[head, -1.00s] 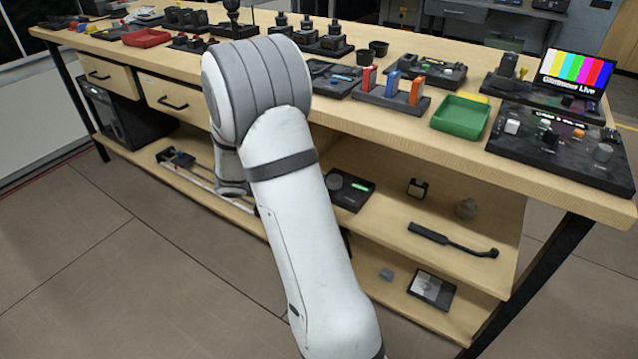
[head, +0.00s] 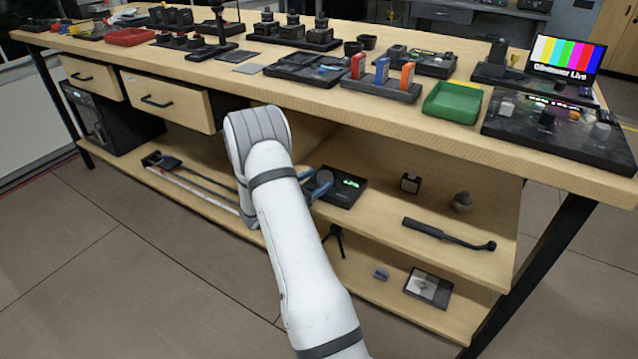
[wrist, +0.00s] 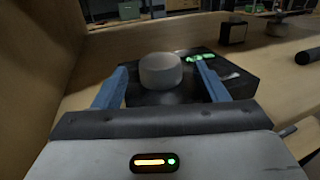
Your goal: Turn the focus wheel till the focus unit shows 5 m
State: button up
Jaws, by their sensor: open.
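The focus unit (head: 346,190) is a dark flat box on the middle shelf under the bench. It has a small green display whose figures are too small to read. In the wrist view its base (wrist: 240,84) lies ahead of me. The focus wheel, a grey round knob (wrist: 160,71), stands on its left part. My gripper (wrist: 158,76) is open, with one blue finger to the left and one to the right of the wheel. I cannot tell whether either finger touches it. In the head view my gripper (head: 318,187) is partly hidden by my arm at the unit's left side.
The bench top (head: 400,123) overhangs the shelf. A small dark cube-like item (head: 411,183), a round grey item (head: 462,202) and a dark handled bar (head: 448,234) lie to the right on the shelf. A shelf side wall (wrist: 40,60) stands close on the left in the wrist view.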

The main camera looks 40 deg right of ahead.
jog(key=shift+d, duration=0.8)
jog(key=shift+c, duration=0.6)
jog(key=c, duration=0.9)
jog(key=shift+o, duration=0.2)
jog(key=shift+s+n+t+y, duration=0.15)
jog(key=shift+n+t, duration=0.35)
jog(key=shift+t, duration=0.3)
jog(key=shift+s+n+t+y, duration=0.15)
jog(key=shift+n+t, duration=0.35)
jog(key=shift+t, duration=0.3)
jog(key=shift+w, duration=0.1)
jog(key=o, duration=1)
